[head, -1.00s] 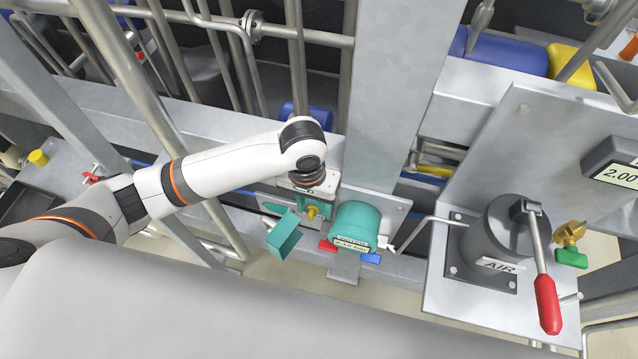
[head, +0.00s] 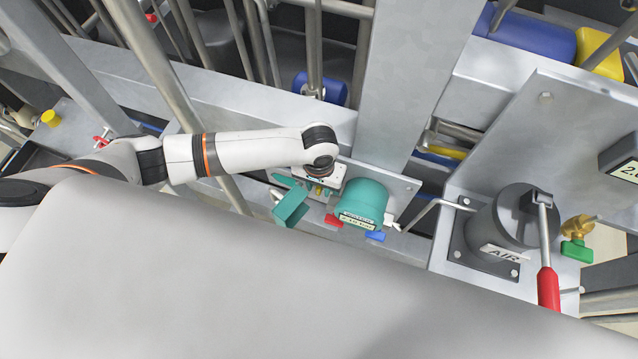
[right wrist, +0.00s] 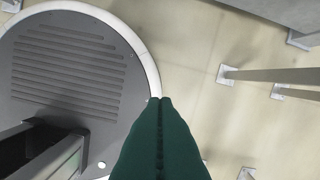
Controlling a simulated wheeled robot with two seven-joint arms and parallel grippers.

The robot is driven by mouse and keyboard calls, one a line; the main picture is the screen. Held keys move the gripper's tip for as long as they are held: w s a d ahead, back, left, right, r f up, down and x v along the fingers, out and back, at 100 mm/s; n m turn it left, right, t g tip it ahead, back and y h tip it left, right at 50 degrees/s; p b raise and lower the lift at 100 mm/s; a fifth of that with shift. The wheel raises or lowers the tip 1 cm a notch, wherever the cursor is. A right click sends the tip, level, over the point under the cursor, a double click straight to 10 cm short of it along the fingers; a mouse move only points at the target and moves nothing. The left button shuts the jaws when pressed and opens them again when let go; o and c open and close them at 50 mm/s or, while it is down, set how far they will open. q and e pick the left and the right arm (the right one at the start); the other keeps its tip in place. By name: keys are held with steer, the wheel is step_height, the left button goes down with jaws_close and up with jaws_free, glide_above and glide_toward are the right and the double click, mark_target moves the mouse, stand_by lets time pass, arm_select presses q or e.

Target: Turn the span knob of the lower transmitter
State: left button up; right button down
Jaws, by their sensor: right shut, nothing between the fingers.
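A teal transmitter (head: 364,203) with a label on its front sits on a grey plate near the middle of the head view. A teal open-topped box part (head: 291,207) hangs at its left. A small yellow knob (head: 318,191) shows between them, mostly covered by my left gripper (head: 321,184). The left gripper is right over the knob; its fingertips are hidden, so neither its opening nor contact can be told. My right gripper (right wrist: 161,101) shows only in the right wrist view. Its dark green fingers are shut and empty, above the floor.
A red handle (head: 333,221) and a blue handle (head: 375,236) sit below the transmitter. A grey AIR unit (head: 498,222) with a red-gripped lever (head: 548,287) stands to the right. Pipes and a steel upright (head: 405,85) rise behind. Open floor (right wrist: 215,50) shows in the right wrist view.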

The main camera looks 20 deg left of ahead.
arm_select(q)
steer(key=shift+f, duration=0.15)
steer(key=shift+c, duration=0.4)
jaws_close()
arm_select(e)
steer(key=shift+s, duration=0.85)
steer(key=shift+w, duration=0.1)
